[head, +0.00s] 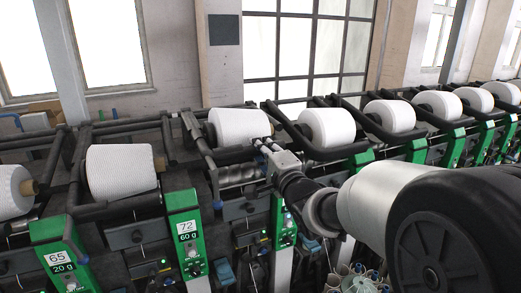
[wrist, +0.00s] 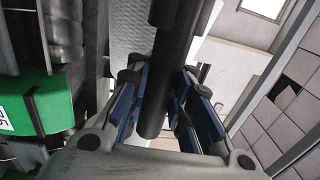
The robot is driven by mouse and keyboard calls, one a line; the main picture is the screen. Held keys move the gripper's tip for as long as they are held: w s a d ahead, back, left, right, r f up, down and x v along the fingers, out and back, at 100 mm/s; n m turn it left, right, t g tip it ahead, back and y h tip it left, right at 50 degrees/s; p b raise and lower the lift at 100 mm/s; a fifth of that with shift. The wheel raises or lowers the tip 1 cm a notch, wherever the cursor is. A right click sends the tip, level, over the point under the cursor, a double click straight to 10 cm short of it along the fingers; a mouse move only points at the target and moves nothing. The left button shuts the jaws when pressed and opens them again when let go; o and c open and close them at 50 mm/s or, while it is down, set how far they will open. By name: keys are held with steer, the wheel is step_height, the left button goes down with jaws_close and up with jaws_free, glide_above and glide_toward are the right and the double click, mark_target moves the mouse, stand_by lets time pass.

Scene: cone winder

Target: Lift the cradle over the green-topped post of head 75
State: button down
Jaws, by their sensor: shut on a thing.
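In the head view my gripper (head: 264,144) is at the front of the winding head with the third green post (head: 283,222), right of head 72. In the wrist view my gripper (wrist: 160,92) has its blue-padded fingers on either side of a black bar of the cradle (wrist: 154,118), shut on it. The cradle (head: 232,157) lies by a white cone (head: 239,126), which also shows in the wrist view (wrist: 132,30). The green-topped post is left of my fingers in the wrist view (wrist: 40,103), its number partly cut off. My arm hides part of this head.
Left stand green posts marked 72 (head: 187,229) and 65 (head: 52,257), with a large cone (head: 121,172) between black arms. More cones (head: 327,127) and green posts continue right. Grey metal parts (wrist: 48,45) crowd the wrist view's left side.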

steer(key=shift+f, duration=0.15)
steer(key=c, duration=1.9)
jaws_free()
steer(key=shift+s, duration=0.1)
steer(key=o, duration=0.3)
steer(key=shift+s+d, duration=0.15)
steer(key=shift+o, duration=0.8)
steer(key=r+v, duration=0.1)
steer(key=v, duration=1)
steer(key=shift+s+f, duration=0.45)
steer(key=shift+d, duration=0.1)
